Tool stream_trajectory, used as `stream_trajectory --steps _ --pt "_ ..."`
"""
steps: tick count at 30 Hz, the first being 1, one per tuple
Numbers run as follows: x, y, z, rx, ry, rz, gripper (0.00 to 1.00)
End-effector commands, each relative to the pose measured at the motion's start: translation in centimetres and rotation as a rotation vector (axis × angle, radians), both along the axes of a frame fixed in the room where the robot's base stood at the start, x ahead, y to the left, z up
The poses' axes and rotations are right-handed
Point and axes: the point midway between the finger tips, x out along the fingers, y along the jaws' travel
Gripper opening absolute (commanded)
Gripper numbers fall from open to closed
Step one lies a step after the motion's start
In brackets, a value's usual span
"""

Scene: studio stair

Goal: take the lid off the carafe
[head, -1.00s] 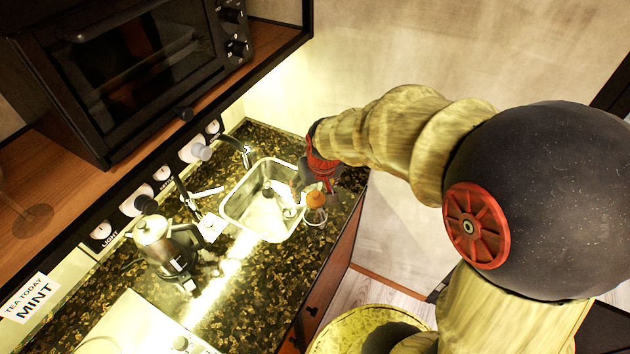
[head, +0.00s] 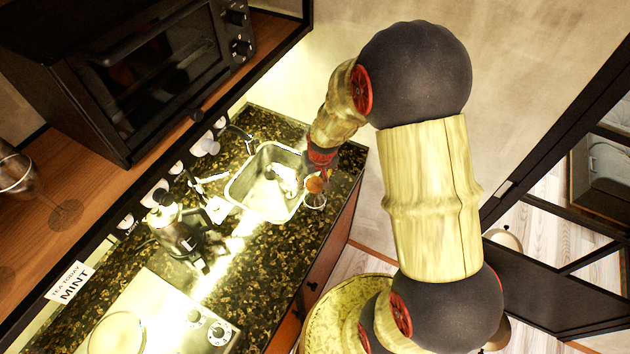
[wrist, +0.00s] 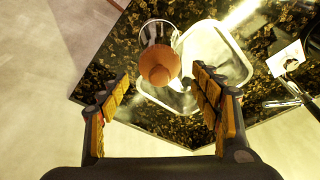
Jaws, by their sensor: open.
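The carafe (head: 316,201) is clear glass and stands on the dark stone counter beside the sink's right edge. Its lid (head: 315,184) is a round orange-brown ball that looks seated in the carafe's mouth. In the wrist view the lid (wrist: 160,66) lies between my fingertips, with the carafe's glass (wrist: 157,32) showing past it. My gripper (wrist: 160,74) is open and empty, with one finger on each side of the lid and visible gaps. How far the fingertips are from the lid in depth I cannot tell. In the head view my gripper (head: 318,166) is partly hidden.
The steel sink (head: 262,212) and its faucet lie left of the carafe. A dark coffee pot or grinder (head: 178,238) and a hob (head: 165,322) stand farther left. The counter's front edge is close to the carafe; a wall is behind.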

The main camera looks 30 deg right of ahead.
Motion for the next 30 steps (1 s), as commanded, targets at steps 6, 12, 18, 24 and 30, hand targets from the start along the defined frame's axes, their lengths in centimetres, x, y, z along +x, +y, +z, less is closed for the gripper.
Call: stream_trajectory --steps 6,12,18,24,30 --pt "0.6 -0.1 -1.9 0.000 0.000 0.000 0.64" --pt "0.6 -0.2 -2.0 0.000 -0.001 0.000 0.64" --pt "0.6 -0.1 -2.0 0.000 -0.001 0.000 0.54" --pt "0.6 -0.1 -2.0 0.000 -0.001 0.001 0.43" --pt "0.6 -0.1 -2.0 0.000 -0.001 0.001 0.34"
